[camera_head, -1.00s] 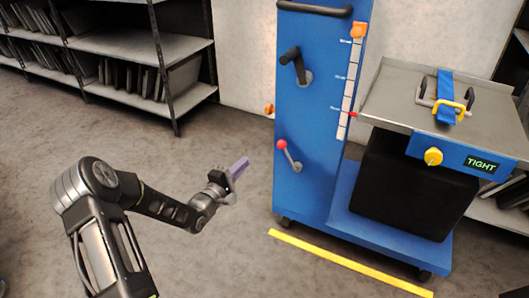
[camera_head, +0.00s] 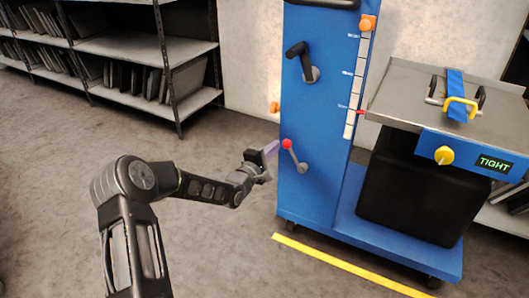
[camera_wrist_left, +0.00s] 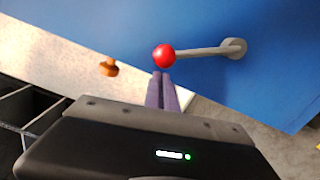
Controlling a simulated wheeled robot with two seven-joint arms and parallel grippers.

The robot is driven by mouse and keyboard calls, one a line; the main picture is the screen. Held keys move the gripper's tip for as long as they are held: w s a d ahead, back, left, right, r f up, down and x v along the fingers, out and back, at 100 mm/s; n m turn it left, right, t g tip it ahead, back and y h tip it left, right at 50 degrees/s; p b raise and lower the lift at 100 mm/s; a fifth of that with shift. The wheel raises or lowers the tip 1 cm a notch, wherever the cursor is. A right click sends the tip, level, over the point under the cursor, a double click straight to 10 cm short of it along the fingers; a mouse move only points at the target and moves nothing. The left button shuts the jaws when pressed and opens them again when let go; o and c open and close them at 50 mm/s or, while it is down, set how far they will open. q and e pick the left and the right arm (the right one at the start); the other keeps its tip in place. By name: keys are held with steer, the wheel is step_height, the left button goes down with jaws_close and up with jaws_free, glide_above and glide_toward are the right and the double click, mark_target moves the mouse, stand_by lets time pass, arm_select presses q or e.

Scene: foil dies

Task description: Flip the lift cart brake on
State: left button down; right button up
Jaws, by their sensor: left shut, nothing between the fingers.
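The blue lift cart (camera_head: 310,185) stands ahead with a grey lever tipped by a red knob (camera_head: 287,144) on its left panel. I take this lever for the brake; no label shows. In the head view the lever slants from the knob down right to its pivot. My left gripper (camera_head: 272,148) is shut and empty, just left of the red knob. In the left wrist view its purple fingers (camera_wrist_left: 162,92) lie together, tips just below the red knob (camera_wrist_left: 164,56); whether they touch it I cannot tell. My right gripper is not in view.
A black crank handle (camera_head: 298,50) sits above the lever, and an orange knob (camera_head: 275,107) sticks out at the panel's left edge. A yellow floor strip (camera_head: 340,264) runs before the cart. The display reads TIGHT (camera_head: 495,164). Shelves (camera_head: 140,45) stand back left.

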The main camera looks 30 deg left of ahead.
mark_target(284, 142)
arm_select(q)
steer(key=shift+d+r, duration=0.1)
steer(key=shift+d, duration=0.2)
steer(key=shift+d+r+m, duration=0.85)
steer(key=shift+d+m, duration=0.2)
steer(key=shift+m, duration=0.25)
steer(key=d+r+m+b, duration=0.1)
steer(key=d+m+b, duration=0.2)
steer(key=d+m, duration=0.5)
steer(key=shift+s+d+g+b, duration=0.2)
steer(key=shift+d+g+b, duration=0.15)
steer(key=shift+d, duration=0.75)
steer(key=shift+d, duration=0.2)
